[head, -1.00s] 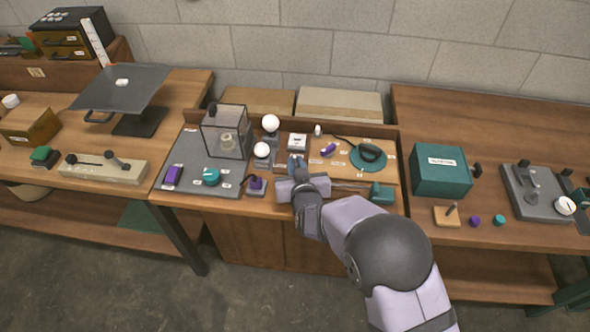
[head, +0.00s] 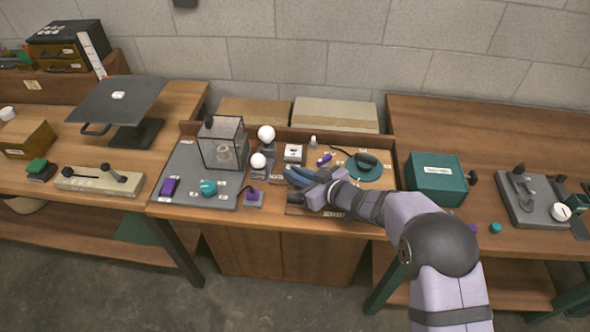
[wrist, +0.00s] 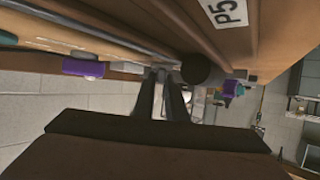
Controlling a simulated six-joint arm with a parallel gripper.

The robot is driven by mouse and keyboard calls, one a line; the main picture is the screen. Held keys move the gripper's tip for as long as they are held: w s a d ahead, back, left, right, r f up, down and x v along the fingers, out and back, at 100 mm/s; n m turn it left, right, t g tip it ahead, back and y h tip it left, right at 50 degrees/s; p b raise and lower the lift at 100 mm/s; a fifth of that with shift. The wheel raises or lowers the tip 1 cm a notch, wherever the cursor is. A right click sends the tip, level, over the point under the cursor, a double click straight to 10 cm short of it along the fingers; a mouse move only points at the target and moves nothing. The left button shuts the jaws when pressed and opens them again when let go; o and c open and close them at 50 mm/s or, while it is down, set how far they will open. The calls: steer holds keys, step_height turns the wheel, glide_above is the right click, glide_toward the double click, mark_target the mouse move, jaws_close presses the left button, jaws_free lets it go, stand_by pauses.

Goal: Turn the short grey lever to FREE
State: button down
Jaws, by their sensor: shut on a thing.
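I cannot pick out the short grey lever or a FREE mark for certain. A beige box (head: 98,181) on the left bench carries two dark-knobbed levers (head: 116,175), and a grey plate (head: 533,202) at far right carries an upright lever. My gripper (head: 297,178) is low over the middle bench, reaching left, with the arm coming in from the right. In the wrist view its two dark fingers (wrist: 160,95) are close together on a small part that I cannot make out. A black round knob (wrist: 203,70) is just right of the fingertips.
A glass-sided case (head: 221,142) and white balls (head: 266,133) stand behind left of my gripper. A purple block (head: 253,198) with a dark stick is close on its left. A teal box (head: 435,180) stands right of my arm.

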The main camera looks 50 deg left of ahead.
steer(key=shift+w+a+r+n+g+p, duration=0.15)
steer(key=shift+n+g+p, duration=0.15)
steer(key=shift+n+g, duration=0.3)
steer(key=shift+w+d+r+n+g+p, duration=0.1)
steer(key=shift+n+g+p, duration=0.2)
steer(key=shift+n+g, duration=0.25)
steer(key=shift+a+g, duration=0.1)
steer(key=shift+g, duration=0.15)
steer(key=c, duration=1.8)
jaws_free()
steer(key=shift+f, duration=0.1)
step_height(320, 180, up, 10)
steer(key=b, duration=0.1)
steer(key=shift+b, duration=0.35)
